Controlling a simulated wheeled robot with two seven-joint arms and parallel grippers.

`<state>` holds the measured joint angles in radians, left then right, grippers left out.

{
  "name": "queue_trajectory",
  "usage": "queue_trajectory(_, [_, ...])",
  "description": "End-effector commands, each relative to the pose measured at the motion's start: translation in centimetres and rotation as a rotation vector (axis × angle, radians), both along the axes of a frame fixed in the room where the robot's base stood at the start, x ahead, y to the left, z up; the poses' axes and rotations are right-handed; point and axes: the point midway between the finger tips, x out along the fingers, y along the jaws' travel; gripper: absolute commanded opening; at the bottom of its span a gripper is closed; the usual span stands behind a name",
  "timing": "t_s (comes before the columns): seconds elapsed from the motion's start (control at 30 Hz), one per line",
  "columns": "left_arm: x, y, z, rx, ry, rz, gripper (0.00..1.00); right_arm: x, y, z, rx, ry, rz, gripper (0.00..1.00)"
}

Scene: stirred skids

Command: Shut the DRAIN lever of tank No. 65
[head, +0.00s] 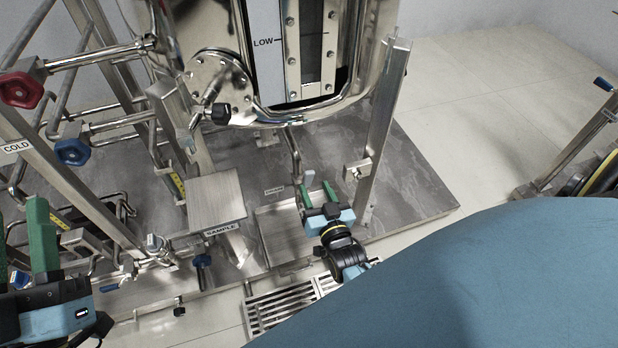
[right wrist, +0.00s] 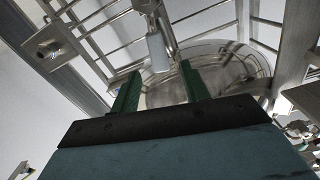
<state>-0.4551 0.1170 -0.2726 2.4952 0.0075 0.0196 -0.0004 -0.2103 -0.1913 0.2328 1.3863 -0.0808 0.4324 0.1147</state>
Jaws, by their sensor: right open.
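The tank (head: 215,20) stands at the upper middle of the head view, with a LOW mark on its gauge; no number 65 is readable. Below it a bent drain pipe (head: 293,150) comes down to a small grey lever handle (head: 308,178), near a small label (head: 274,190) too blurred to read surely. My right gripper (head: 318,192) is open right by this handle, its green fingers pointing up. In the right wrist view a pale grey handle (right wrist: 158,52) shows beyond the gap between the open fingers (right wrist: 160,90); contact cannot be told. My left gripper (head: 22,245) is open and empty at the left edge.
A SAMPLE shelf (head: 215,198) stands left of my right gripper. A steel post (head: 382,125) rises close on its right. Red (head: 21,90) and blue (head: 72,152) valve knobs sit on pipes at left. A floor grate (head: 285,305) lies in front. The floor at upper right is clear.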

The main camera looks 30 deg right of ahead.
Motion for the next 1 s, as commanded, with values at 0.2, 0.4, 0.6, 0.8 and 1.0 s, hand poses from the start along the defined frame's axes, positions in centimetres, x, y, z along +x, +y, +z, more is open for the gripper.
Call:
queue_trajectory(0.2, [-1.2, 0.3, 1.2, -0.054, -0.180, 0.000, 0.36, 3.4, -0.8, -0.2, 0.000, -0.002, 0.000, 0.46])
queue_trajectory(0.4, [-2.1, 0.5, 1.9, -0.084, -0.278, 0.001, 0.36, 5.1, -1.2, -0.1, 0.000, 0.000, 0.000, 0.46])
queue_trajectory(0.6, [-2.4, 0.6, 2.2, -0.092, -0.306, 0.001, 0.36, 5.6, -1.3, 0.0, 0.000, 0.001, 0.000, 0.46])
queue_trajectory(0.8, [-2.4, 0.6, 2.2, -0.091, -0.305, 0.001, 0.36, 5.6, -1.3, 0.0, 0.000, 0.001, 0.000, 0.44])
queue_trajectory(1.0, [-2.4, 0.6, 2.2, -0.090, -0.304, 0.001, 0.36, 5.5, -1.3, 0.0, 0.000, 0.001, 0.000, 0.18])
